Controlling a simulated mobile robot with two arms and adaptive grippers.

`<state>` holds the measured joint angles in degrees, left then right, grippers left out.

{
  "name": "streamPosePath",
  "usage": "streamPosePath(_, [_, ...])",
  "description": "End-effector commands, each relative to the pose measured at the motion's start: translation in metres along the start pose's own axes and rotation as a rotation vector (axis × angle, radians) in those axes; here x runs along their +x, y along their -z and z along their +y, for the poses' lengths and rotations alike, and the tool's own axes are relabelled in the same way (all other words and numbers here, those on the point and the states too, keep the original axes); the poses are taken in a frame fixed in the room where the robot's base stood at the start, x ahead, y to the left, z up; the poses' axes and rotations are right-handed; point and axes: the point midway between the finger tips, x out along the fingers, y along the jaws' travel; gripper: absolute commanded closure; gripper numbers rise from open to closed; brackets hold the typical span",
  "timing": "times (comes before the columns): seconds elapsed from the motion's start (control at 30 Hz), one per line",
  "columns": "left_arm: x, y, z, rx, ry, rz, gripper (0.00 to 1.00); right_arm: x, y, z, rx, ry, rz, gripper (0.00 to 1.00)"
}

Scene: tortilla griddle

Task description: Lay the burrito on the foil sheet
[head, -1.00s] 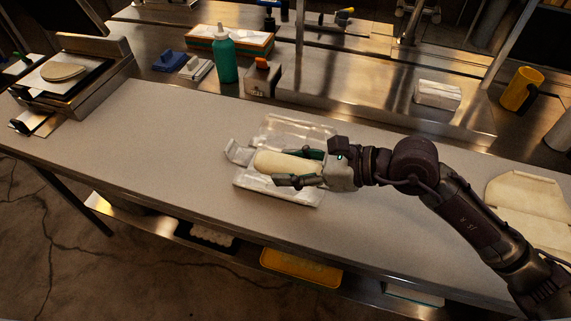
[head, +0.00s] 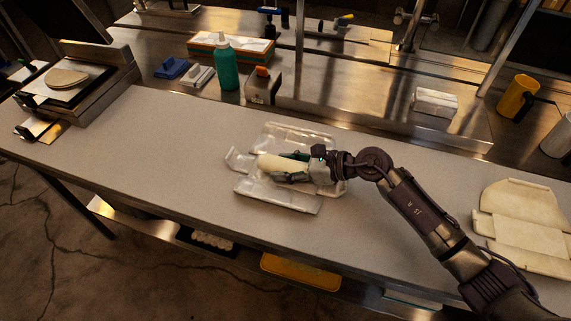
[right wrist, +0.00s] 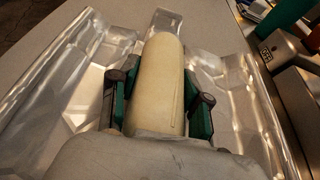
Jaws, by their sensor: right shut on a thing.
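The pale burrito (head: 282,164) is over the middle of the crinkled foil sheet (head: 283,194), and I cannot tell whether it touches the foil. My right gripper (head: 297,168) is shut on the burrito, with a finger along each side. In the right wrist view the burrito (right wrist: 163,82) lies lengthwise between the green-padded fingers of the right gripper (right wrist: 162,100). The foil sheet (right wrist: 72,72) spreads out on both sides and past its far end. My left gripper is not in view.
An opened-out beige wrap (head: 530,225) lies at the right end of the grey counter (head: 150,150). A griddle (head: 92,95) with a tortilla (head: 67,77) stands at the left. A green bottle (head: 225,65) stands behind the counter. The counter left of the foil is clear.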

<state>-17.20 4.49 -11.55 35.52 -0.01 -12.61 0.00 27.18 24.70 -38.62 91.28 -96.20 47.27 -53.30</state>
Motion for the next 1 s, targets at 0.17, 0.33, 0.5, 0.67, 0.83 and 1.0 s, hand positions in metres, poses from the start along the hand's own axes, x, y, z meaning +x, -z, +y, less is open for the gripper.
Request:
streamPosePath(0.17, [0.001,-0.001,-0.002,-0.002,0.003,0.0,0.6,0.0,-0.001,0.0,-0.001,0.001,-0.001,0.92])
streamPosePath(0.33, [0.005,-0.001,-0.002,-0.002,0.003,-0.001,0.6,0.002,0.004,0.0,-0.001,0.001,0.0,0.51])
streamPosePath(0.5, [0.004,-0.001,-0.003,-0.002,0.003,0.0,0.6,0.001,0.003,0.0,0.0,0.001,0.0,0.28])
streamPosePath(0.67, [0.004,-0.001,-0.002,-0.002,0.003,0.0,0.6,0.001,0.003,0.0,0.0,0.001,0.0,0.28])
streamPosePath(0.83, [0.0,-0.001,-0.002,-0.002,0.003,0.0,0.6,0.0,-0.001,0.0,0.0,0.001,0.0,0.28])
streamPosePath(1.0, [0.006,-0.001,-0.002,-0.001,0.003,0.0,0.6,-0.02,0.003,-0.002,-0.001,0.004,0.003,0.28])
